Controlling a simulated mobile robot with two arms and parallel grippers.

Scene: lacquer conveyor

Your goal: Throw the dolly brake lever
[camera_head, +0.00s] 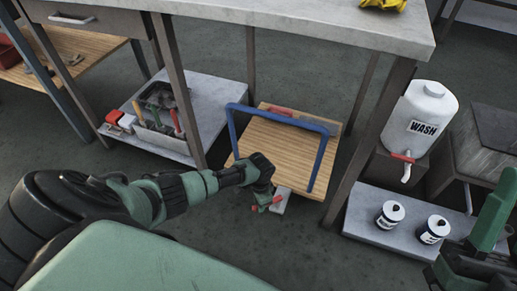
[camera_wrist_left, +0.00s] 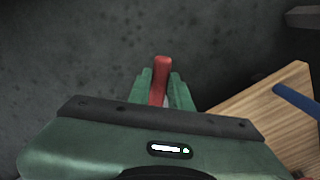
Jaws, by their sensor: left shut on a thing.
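The dolly (camera_head: 270,150) has a wooden deck and a blue push handle (camera_head: 322,160), and stands on the floor under the grey-topped table. My left gripper (camera_head: 266,207) is low at the dolly's near edge. It is shut on the red brake lever (camera_head: 277,199). In the left wrist view the red lever (camera_wrist_left: 161,80) stands between the two green fingers (camera_wrist_left: 160,92), and the dolly deck (camera_wrist_left: 275,115) is at the right. The lever's lower part is hidden by the gripper. My right arm shows at the right edge, and its fingertips are not visible.
The table (camera_head: 270,20) stands over the dolly, with legs on both sides. A tool caddy (camera_head: 160,110) sits on a low shelf at the left. A white WASH jug (camera_head: 425,115) and two cans (camera_head: 390,214) are at the right. Floor in front is clear.

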